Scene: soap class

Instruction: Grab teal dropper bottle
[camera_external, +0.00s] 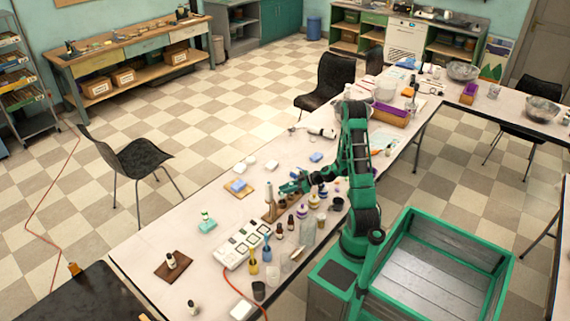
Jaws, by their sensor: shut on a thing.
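I cannot tell for sure which bottle is the teal dropper bottle. A blue bottle with a thin top (266,251) stands near the white power strip. A small bottle (205,215) with a pale label is at a teal block (207,225) on the left.
A yellow bottle (253,266) and a dark cup (259,290) are near the front edge. A brown board (173,266) bears a dark bottle. A green-rimmed bin (480,254) is at right.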

